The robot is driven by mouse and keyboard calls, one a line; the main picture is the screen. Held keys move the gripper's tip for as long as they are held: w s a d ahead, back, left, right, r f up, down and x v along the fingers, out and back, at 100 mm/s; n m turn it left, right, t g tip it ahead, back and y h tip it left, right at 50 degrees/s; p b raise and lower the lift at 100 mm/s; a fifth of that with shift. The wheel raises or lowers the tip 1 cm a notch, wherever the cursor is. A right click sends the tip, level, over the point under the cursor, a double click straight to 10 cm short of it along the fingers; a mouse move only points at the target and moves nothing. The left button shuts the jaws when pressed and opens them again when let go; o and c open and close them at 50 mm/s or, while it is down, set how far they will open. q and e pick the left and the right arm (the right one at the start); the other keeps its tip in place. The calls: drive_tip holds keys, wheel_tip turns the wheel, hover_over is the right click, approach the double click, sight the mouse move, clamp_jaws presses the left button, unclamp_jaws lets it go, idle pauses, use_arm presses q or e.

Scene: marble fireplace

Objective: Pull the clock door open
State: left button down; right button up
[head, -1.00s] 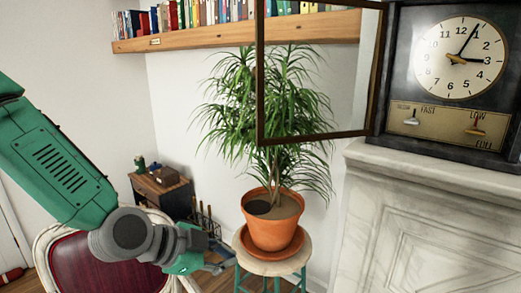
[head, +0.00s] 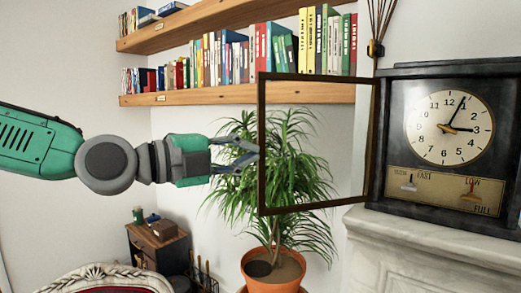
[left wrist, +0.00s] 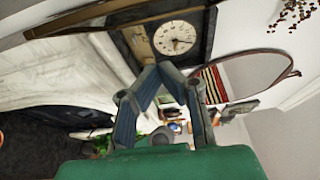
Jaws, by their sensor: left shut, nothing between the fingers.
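The clock (head: 450,125) stands at the right of the head view, with a cream dial and a brass lever panel below it. Its glass door with a thin dark frame (head: 316,206) stands swung out to the left, well open. My left gripper (head: 256,158) is shut and empty, at about mid-height beside the door's free left edge. I cannot tell whether it touches the frame. In the left wrist view the fingertips (left wrist: 150,68) meet below the clock dial (left wrist: 175,38). My right gripper is not in view.
A potted plant (head: 285,165) stands behind the door. Two wooden bookshelves (head: 190,99) run along the wall. The clock rests on a marble mantel (head: 400,228). A small wooden cabinet (head: 145,255) and a red chair (head: 105,280) are at the lower left.

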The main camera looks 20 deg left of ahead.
use_arm(q)
drive_tip(key=w, duration=0.1)
drive_tip(key=w+d, duration=0.1)
drive_tip(key=w+p, duration=0.1)
drive_tip(key=shift+w+d, duration=0.35)
drive_tip(key=shift+w, duration=0.05)
drive_tip(key=w, duration=0.1)
drive_tip(key=w+a+p, duration=0.1)
drive_tip(key=shift+w+a, duration=0.3)
drive_tip(key=shift+w, duration=0.05)
